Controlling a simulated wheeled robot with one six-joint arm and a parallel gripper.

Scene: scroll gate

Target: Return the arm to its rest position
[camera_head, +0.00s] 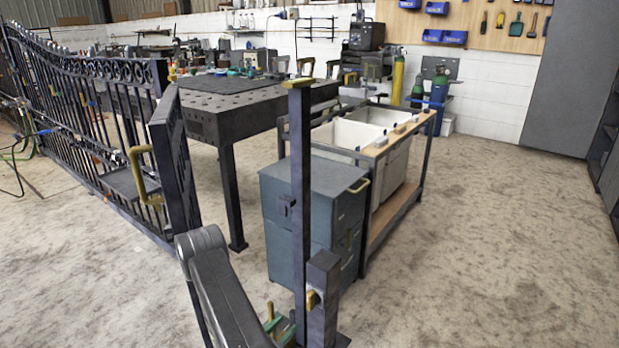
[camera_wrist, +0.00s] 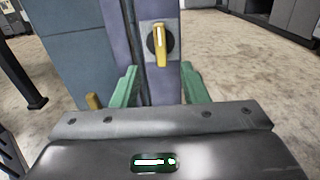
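My gripper (camera_wrist: 160,84) is open, its two green fingers spread apart with nothing visible between them. In the head view my gripper (camera_head: 279,326) is low at the bottom, beside a dark upright post (camera_head: 300,180) with a gold cap. In the wrist view a yellow latch knob (camera_wrist: 159,44) on a round dark plate is just beyond the fingers, and I see no contact. My arm comes up from the bottom of the head view.
A dark scroll gate (camera_head: 100,150) stands at the left, its near leaf (camera_head: 172,165) angled with a yellow handle (camera_head: 144,172). A blue-grey cabinet (camera_head: 312,205) and a wooden-topped cart (camera_head: 390,145) stand behind the post. The floor at the right (camera_head: 480,240) is clear.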

